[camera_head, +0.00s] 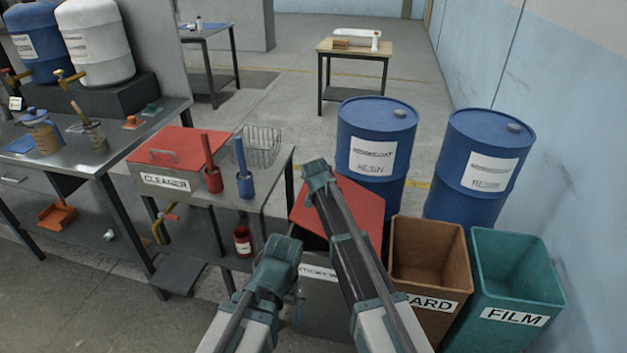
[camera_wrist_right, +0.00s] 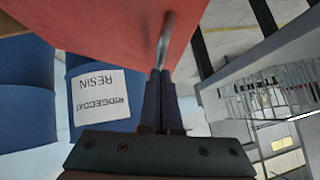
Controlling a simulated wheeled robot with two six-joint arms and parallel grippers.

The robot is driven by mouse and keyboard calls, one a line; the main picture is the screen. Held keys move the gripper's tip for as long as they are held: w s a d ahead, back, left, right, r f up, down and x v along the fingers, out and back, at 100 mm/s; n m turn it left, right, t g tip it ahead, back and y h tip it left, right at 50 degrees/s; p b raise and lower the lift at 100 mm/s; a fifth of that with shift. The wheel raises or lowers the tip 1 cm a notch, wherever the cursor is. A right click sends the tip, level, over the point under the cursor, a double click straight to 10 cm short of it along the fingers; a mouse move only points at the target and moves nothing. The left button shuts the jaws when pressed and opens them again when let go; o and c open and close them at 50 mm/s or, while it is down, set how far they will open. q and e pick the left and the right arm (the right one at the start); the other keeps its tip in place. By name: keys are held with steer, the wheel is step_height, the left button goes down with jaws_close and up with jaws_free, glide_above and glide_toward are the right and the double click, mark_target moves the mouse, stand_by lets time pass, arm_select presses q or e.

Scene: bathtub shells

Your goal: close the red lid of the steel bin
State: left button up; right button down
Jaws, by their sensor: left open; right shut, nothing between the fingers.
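The red lid (camera_head: 362,205) stands raised and tilted above the steel bin (camera_head: 325,310), whose front bears a partly hidden white label. My right arm crosses in front of both and hides part of them. In the right wrist view the red lid (camera_wrist_right: 110,35) fills the top, with a grey bar handle (camera_wrist_right: 166,38) on it. My right gripper (camera_wrist_right: 160,75) is shut and empty, its fingertips close to the handle's end; I cannot tell whether they touch. My left gripper (camera_head: 297,300) is open and empty, low at the bin's left front.
Brown (camera_head: 428,260) and teal (camera_head: 512,280) open bins stand to the right. Two blue drums (camera_head: 376,135) are behind. A cleaner station with another red lid (camera_head: 180,148) and a wire basket (camera_head: 261,146) stands left.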

steer(key=w+a+f+n+h+b, duration=0.1)
steer(key=a+f+b, duration=0.5)
steer(key=f+b, duration=0.7)
steer(key=shift+w+a+f+g+h, duration=0.2)
steer(key=shift+w+f+g+h, duration=0.1)
steer(key=shift+f+h, duration=0.1)
steer(key=shift+s, duration=0.1)
steer(key=shift+r, duration=0.15)
